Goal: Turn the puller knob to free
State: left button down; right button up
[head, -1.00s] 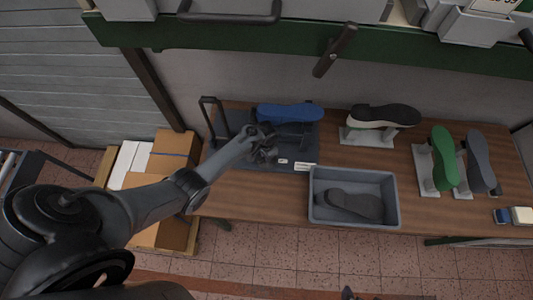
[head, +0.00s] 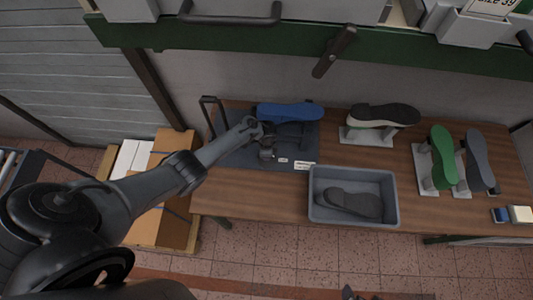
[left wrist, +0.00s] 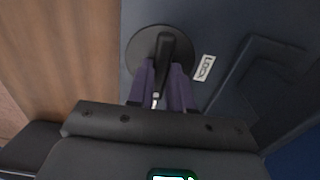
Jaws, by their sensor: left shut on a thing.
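The puller knob (left wrist: 163,42) shows in the left wrist view as a dark round disc with a raised black bar across it. My left gripper (left wrist: 162,88) is shut on this bar, one purple finger on each side. A white label reading LOCK (left wrist: 205,68) sits just right of the knob. In the head view, my left gripper (head: 267,150) is over the front of the dark puller base (head: 240,157) and hides the knob. Two small white labels (head: 304,166) lie right of it. A dark tip at the bottom edge may be my right gripper (head: 349,293).
A blue shoe last (head: 290,111) lies behind the gripper on the puller. A dark upright hoop (head: 211,112) stands at its left. Other lasts on stands (head: 425,170) fill the right.

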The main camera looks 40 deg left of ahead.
dwell(0.5)
pick_arm(q)
jog(key=c, duration=1)
grip_release()
jog(key=shift+r+p, duration=0.3)
jog(key=shift+r, duration=0.3)
notch_tip(320, 180, up, 10)
jog(key=p, duration=0.3)
jog(key=shift+f, duration=0.25)
jog(key=shift+s+f, duration=0.1)
